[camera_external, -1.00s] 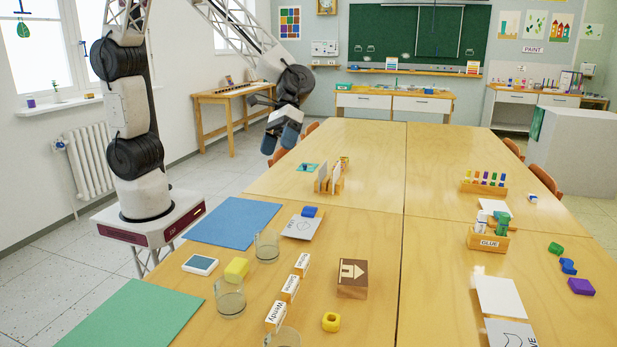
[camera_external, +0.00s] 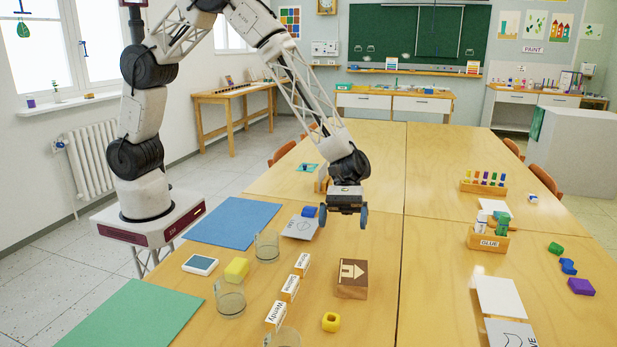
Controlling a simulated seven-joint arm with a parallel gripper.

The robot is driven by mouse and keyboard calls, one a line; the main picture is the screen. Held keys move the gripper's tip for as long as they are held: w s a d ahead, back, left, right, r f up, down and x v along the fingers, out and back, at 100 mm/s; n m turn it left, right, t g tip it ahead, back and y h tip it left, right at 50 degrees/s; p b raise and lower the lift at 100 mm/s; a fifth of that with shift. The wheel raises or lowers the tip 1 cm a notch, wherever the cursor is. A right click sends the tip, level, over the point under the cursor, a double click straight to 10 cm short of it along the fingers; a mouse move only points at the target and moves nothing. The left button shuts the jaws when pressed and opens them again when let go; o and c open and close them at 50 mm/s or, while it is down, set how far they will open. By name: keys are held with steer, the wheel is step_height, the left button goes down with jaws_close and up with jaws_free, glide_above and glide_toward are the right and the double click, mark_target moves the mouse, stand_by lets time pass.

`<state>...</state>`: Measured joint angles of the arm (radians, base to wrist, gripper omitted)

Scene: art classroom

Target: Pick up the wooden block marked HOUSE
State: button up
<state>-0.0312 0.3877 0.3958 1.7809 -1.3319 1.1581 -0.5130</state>
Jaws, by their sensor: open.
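My gripper (camera_external: 343,219) points down above the table, behind the block in this view. Its two blue-grey fingertips are wide apart with nothing between them. The gripper is higher than the block and apart from it. The block is not covered by the arm.
Small name blocks (camera_external: 290,288) stand in a row left of the block. A yellow ring-like piece (camera_external: 331,321) lies in front of it. Clear glasses (camera_external: 230,298) and a yellow block (camera_external: 236,269) are farther left. A GLUE holder (camera_external: 489,242) stands to the right.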

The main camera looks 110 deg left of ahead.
steer(key=n+t, duration=0.1)
steer(key=n, duration=0.1)
glide_toward(353, 264)
steer(key=d+f, duration=0.2)
steer(key=shift+w+d+h, duration=0.3)
steer(key=shift+w+h, duration=0.05)
steer(key=shift+h, duration=0.05)
steer(key=shift+d, duration=0.1)
steer(key=shift+x, duration=1.15)
steer(key=shift+d+f, duration=0.1)
steer(key=shift+d, duration=0.05)
steer(key=shift+x, duration=2.45)
steer(key=shift+c, duration=0.5)
steer(key=c, duration=0.9)
